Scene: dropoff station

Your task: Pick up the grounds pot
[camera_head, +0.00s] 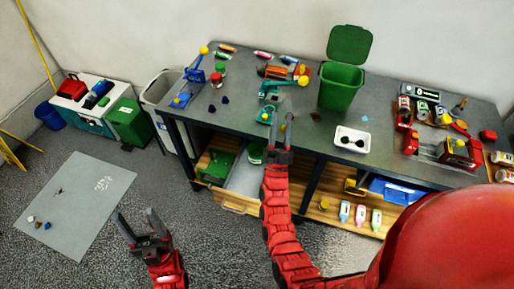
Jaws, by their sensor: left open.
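I cannot tell for sure which thing is the grounds pot. A small round green container (255,155), partly hidden by the tabletop edge, stands on the lower shelf beside my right arm. A red jar (217,80) stands at the table's back left. My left gripper (141,219) is open and empty over the floor, left of the table. My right gripper (281,117) is at the table's front edge. Its fingers stand apart, with no held object clearly visible. A toy with a yellow part lies close behind them.
Bottles and a blue crate (398,192) are on the shelf below. A grey mat (75,205) lies on the floor at left; floor around it is mostly clear.

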